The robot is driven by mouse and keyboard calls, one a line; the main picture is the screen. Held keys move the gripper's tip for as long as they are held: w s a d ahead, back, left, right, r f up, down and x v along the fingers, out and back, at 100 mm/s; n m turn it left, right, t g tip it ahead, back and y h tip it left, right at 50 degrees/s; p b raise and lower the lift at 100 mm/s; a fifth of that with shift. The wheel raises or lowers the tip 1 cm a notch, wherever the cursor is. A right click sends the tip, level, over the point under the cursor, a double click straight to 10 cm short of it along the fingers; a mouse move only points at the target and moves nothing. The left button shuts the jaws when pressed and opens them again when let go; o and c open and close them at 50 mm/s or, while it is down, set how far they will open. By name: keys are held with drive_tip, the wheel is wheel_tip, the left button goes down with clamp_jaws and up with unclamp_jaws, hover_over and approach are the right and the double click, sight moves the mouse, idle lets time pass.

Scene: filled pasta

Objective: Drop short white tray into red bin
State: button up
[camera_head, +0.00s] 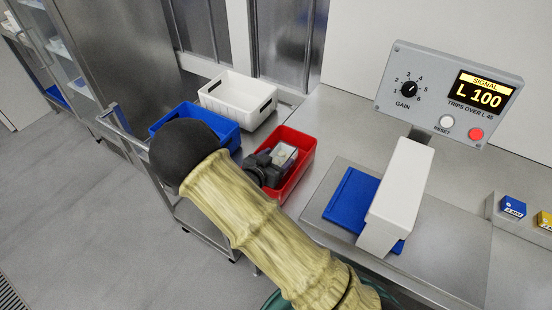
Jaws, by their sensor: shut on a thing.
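The red bin (298,178) stands on the steel surface in the middle of the view, with its open top facing up. My gripper (271,160) is over the left part of the red bin and is shut on a small, pale tray (285,154). The tray is within the bin's outline. I cannot tell whether it touches the bin's floor or hangs above it. My gripper and arm hide the tray's near side and part of the bin's left wall.
A blue bin (168,119) and a white bin (238,97) stand beyond the red bin. To the right are a blue slab (350,199) under a white box-shaped device (402,190) and a grey panel (440,78) reading L 100. Small blue (514,208) and yellow boxes stand far right.

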drive_tip(key=shift+f+b, duration=0.3)
drive_tip(key=shift+f, duration=0.15)
drive_tip(key=shift+s+f, duration=0.2)
drive_tip(key=shift+f, duration=0.15)
drive_tip(key=o, duration=1.4)
drive_tip(key=shift+s+f, duration=0.1)
drive_tip(key=shift+f, duration=0.05)
drive_tip(key=shift+c, duration=0.2)
drive_tip(key=shift+s+a, duration=0.2)
drive_tip(key=shift+s, duration=0.05)
drive_tip(key=shift+s+a, duration=0.1)
drive_tip(key=shift+a, duration=0.05)
drive_tip(key=shift+p+v, duration=1.1)
drive_tip(key=shift+v, duration=1.3)
drive_tip(key=shift+s+a+r, duration=0.2)
drive_tip(key=shift+r, duration=0.05)
drive_tip(key=shift+s+r, duration=0.15)
drive_tip(key=shift+r, duration=0.1)
